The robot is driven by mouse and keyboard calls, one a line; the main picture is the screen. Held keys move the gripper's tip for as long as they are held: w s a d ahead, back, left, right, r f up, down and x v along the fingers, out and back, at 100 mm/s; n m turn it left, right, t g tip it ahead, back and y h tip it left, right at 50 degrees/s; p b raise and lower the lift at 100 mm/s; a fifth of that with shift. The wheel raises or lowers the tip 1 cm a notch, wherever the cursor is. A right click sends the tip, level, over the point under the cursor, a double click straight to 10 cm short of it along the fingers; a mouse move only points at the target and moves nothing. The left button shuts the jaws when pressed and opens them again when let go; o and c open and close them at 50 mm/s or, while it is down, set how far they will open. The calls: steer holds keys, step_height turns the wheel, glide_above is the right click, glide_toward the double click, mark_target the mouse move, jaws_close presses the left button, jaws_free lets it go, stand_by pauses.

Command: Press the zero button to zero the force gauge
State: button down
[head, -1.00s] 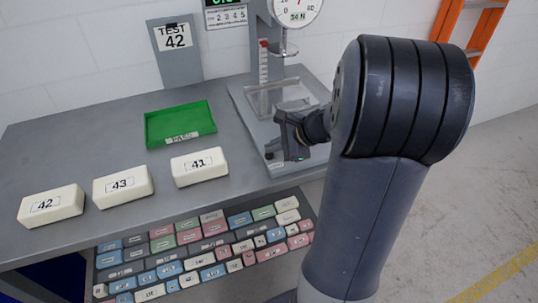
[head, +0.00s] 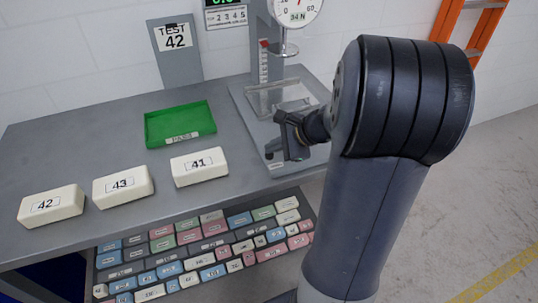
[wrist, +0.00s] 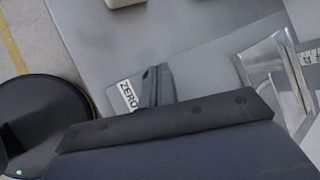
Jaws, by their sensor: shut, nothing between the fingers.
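The force gauge is a round white dial (head: 296,10) with a readout of 34 N, on a grey stand at the back right of the bench; the dial's top is cut off. The stand's grey base plate (head: 255,120) reaches toward the bench's front edge. A white ZERO label (wrist: 127,95) lies on the plate's front part in the wrist view. My gripper (head: 278,155) is shut and empty, low over this front part. In the wrist view its dark fingers (wrist: 151,75) are just right of the label. The zero button itself is hidden, and I cannot tell whether the fingers touch it.
White foam blocks 42 (head: 50,206), 43 (head: 123,186) and 41 (head: 199,167) lie left of the stand. Behind them is a green tray (head: 180,118). A TEST 42 sign (head: 174,40) stands at the back. Many labelled small blocks (head: 200,260) fill a lower shelf.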

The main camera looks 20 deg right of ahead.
mark_target(273, 155)
steer(key=shift+f, duration=0.1)
steer(key=shift+f+b, duration=0.4)
steer(key=shift+b, duration=0.05)
stand_by(0.4)
steer(key=shift+r+p, duration=0.45)
steer(key=shift+r, duration=0.05)
step_height(273, 155, up, 6)
steer(key=p, duration=0.5)
steer(key=shift+f, duration=0.1)
stand_by(0.5)
